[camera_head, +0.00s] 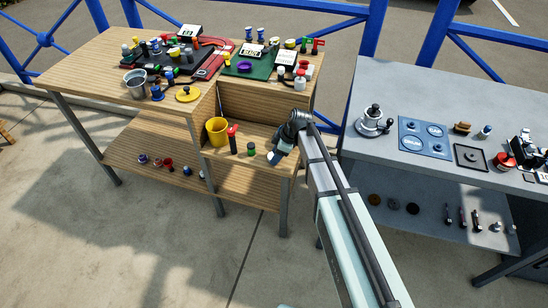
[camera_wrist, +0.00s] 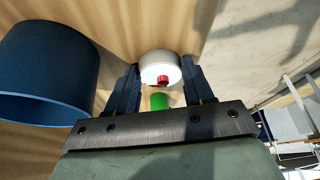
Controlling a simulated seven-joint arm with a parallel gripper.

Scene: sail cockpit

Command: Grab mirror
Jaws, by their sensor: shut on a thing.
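My gripper (camera_head: 276,157) is low over the right part of the wooden shelf in the head view. In the wrist view my gripper (camera_wrist: 159,92) has its dark fingers on either side of a round white-faced thing (camera_wrist: 158,68) with a red spot on its face and a green part below it. My gripper is shut on this thing. It may be the mirror, but I cannot tell for sure. My gripper and arm hide it in the head view.
A yellow cup (camera_head: 216,131), a red-topped item (camera_head: 233,136) and a green item (camera_head: 251,148) stand left of my gripper. A large blue hollow cylinder (camera_wrist: 45,70) is close by in the wrist view. A grey bench (camera_head: 370,95) stands at right.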

